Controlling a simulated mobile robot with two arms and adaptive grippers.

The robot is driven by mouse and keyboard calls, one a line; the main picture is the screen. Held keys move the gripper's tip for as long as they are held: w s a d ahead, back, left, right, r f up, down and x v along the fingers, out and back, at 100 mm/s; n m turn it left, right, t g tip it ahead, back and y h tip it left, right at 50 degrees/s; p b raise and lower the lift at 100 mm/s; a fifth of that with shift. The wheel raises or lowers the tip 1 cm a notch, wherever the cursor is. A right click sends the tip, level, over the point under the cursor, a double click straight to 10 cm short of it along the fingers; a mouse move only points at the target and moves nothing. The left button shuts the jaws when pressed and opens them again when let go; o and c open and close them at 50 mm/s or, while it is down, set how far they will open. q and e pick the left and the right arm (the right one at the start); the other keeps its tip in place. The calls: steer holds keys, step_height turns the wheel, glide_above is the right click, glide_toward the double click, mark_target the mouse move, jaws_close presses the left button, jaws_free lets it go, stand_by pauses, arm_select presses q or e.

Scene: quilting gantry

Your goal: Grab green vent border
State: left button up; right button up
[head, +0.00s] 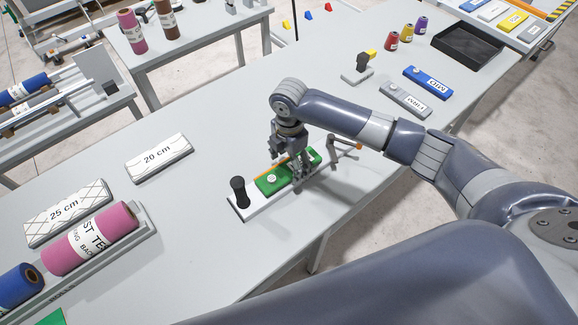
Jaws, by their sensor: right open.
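The green vent border (271,182) appears to be the flat green strip with a pale round spot that lies on a white base plate (256,204). A black upright knob (239,190) stands at the plate's left end. My right gripper (301,174) points down over the right half of the green strip and hides part of it. It is open; I cannot tell whether its fingers touch the strip. My left gripper is not in view.
An orange-tipped rod on a small stand (343,143) is just right of the gripper. Blue and grey labelled blocks (428,82) lie farther back, near a black tray (468,46). White quilted blocks (158,157) and a pink roll (92,238) are at left. The table's middle is clear.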

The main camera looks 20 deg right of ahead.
mark_target(289, 171)
steer(key=shift+s+f, duration=0.1)
steer(key=shift+f, duration=0.85)
steer(key=shift+c, duration=0.3)
steer(key=c, duration=0.9)
steer(key=shift+c, duration=1)
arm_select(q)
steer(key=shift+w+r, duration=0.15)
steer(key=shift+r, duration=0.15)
arm_select(e)
steer(key=shift+s+f, duration=0.1)
